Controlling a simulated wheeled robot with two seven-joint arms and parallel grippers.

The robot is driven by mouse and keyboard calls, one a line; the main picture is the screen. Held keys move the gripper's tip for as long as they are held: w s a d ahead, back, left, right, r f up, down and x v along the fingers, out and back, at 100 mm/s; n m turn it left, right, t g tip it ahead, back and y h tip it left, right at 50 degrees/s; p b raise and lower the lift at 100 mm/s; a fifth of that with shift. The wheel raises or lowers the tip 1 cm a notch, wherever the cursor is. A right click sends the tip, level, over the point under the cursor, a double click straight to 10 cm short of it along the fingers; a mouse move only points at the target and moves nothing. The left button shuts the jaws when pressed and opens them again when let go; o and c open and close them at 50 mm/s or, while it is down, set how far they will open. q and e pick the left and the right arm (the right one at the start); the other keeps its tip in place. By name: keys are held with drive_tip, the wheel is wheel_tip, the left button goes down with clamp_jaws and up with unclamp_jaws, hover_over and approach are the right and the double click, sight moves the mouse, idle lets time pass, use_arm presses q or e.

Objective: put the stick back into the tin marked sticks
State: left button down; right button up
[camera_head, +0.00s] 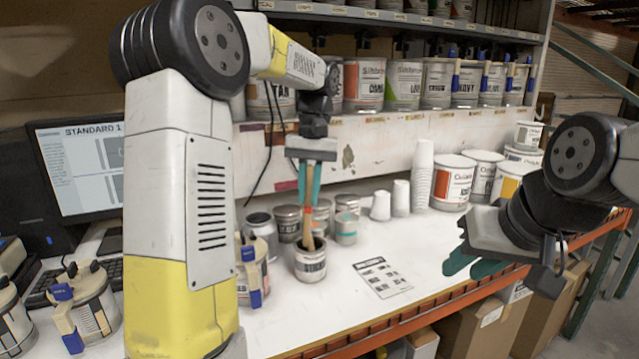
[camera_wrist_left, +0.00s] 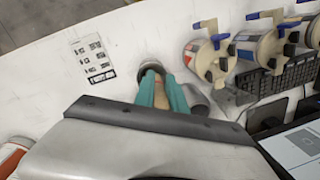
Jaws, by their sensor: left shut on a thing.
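My left gripper (camera_head: 309,204) points down, its teal fingers shut on the wooden stick (camera_head: 310,228). The stick is nearly upright, and its lower end goes into the mouth of the small tin (camera_head: 311,266) on the bench. The tin's label is too small to read. Another stick may stand in it; I cannot tell. In the left wrist view the fingers (camera_wrist_left: 163,92) largely hide the stick, and the tin's rim (camera_wrist_left: 151,67) shows just beyond them. My right gripper (camera_head: 468,267) is open and empty over the bench's front edge at right.
Small metal tins (camera_head: 288,221) stand close behind the tin. White cups (camera_head: 420,176) and large cans (camera_head: 453,184) are further right. A printed card (camera_head: 382,277) lies on the clear bench (camera_head: 400,245). Cans with blue clamps (camera_head: 85,305) stand at left.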

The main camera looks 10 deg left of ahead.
sight(308, 213)
use_arm(q)
drive_tip(key=shift+w+a+f, duration=0.1)
drive_tip(key=shift+w+f, duration=0.05)
drive_tip(key=shift+f, duration=1.1)
drive_tip(key=shift+w+a+f, duration=0.1)
drive_tip(key=shift+w+f, duration=0.05)
drive_tip(key=shift+f, duration=1.05)
drive_tip(key=shift+w+a+f, duration=0.1)
drive_tip(key=shift+w+f, duration=0.05)
drive_tip(key=shift+f, duration=1.1)
drive_tip(key=c, duration=1.3)
unclamp_jaws()
drive_tip(key=shift+r, duration=0.1)
drive_tip(key=r, duration=0.4)
drive_tip(key=w+r, duration=0.1)
drive_tip(key=r, duration=0.1)
drive_tip(key=shift+d+r, duration=0.25)
drive_tip(key=shift+r, duration=0.55)
